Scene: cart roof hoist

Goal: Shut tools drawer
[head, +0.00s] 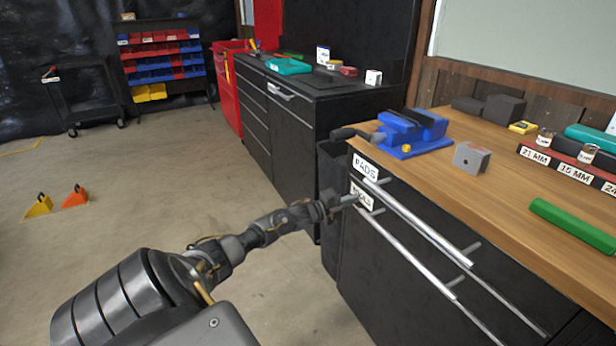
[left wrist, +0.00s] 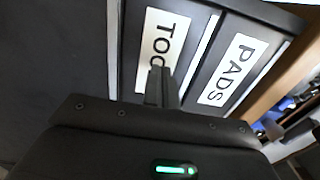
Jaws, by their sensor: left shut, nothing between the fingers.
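The tools drawer (head: 372,245) is the dark front below the pads drawer (head: 410,205) in the wooden-topped bench. Its label (head: 361,195) is partly covered by my left gripper (head: 352,199), and a long bar handle (head: 410,258) runs along the front. The gripper's fingers are shut with nothing between them, and their tips are at the label end of the drawer front. In the left wrist view, the shut fingertips (left wrist: 160,85) overlap the lower part of the tools label (left wrist: 163,45). The front looks about flush with the pads drawer. Contact is unclear. My right gripper is out of view.
A blue vise (head: 405,135) and a grey block (head: 471,157) stand on the bench top (head: 490,185). A black cabinet (head: 290,130) stands beyond the bench. The floor to the left is mostly clear, with small orange and yellow wedges (head: 75,197) farther off.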

